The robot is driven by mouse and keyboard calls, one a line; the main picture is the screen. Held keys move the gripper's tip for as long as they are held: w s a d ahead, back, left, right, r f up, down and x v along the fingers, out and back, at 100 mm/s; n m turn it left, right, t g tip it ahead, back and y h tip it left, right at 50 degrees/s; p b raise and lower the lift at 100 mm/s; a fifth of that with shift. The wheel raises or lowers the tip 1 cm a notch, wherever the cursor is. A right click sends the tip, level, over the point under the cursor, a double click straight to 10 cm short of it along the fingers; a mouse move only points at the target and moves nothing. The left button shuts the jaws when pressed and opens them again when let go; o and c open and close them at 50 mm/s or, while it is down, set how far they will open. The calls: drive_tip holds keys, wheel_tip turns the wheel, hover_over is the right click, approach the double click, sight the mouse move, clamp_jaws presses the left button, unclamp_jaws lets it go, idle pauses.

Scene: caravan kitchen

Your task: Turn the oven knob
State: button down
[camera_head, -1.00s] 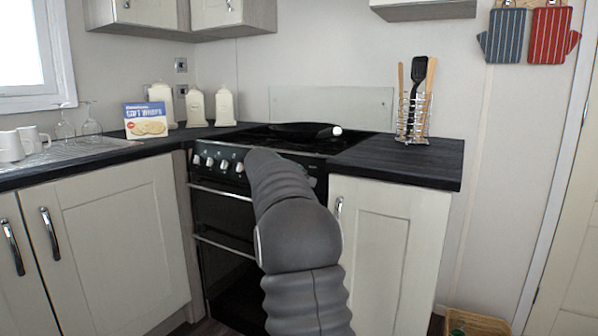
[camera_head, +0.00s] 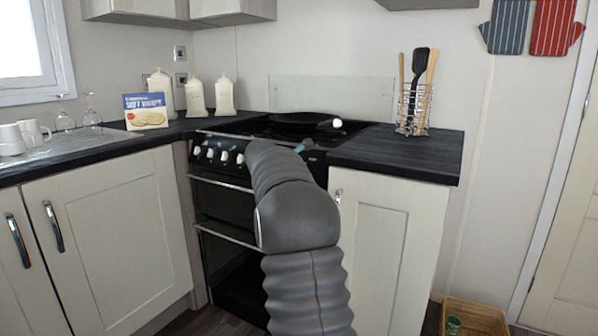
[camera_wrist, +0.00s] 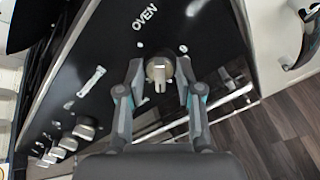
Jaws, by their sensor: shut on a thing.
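The oven knob (camera_wrist: 158,70) is a light metallic knob on the black control panel, near the printed word OVEN, in the wrist view. My gripper (camera_wrist: 160,84) has one finger on each side of the knob and is shut on it. In the head view my arm hides the oven knob and most of my gripper. The black oven (camera_head: 222,212) stands in the corner unit, with several other knobs (camera_head: 224,155) visible left of my arm. Several of those knobs (camera_wrist: 75,138) also show at the lower left of the wrist view.
A dark pan (camera_head: 300,125) sits on the hob. The worktop (camera_head: 395,155) to the right holds a utensil rack (camera_head: 413,108). A cabinet door (camera_head: 375,250) stands right of the oven. A wicker basket (camera_head: 475,318) is on the floor at the right.

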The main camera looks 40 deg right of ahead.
drive_tip(key=n, duration=0.4)
drive_tip(key=shift+n, duration=0.3)
drive_tip(key=n, duration=0.4)
drive_tip(key=shift+s+n, duration=0.1)
drive_tip(key=shift+n, duration=0.2)
drive_tip(key=c, duration=0.8)
unclamp_jaws()
drive_tip(key=v, duration=1.2)
drive_tip(key=shift+r, duration=0.1)
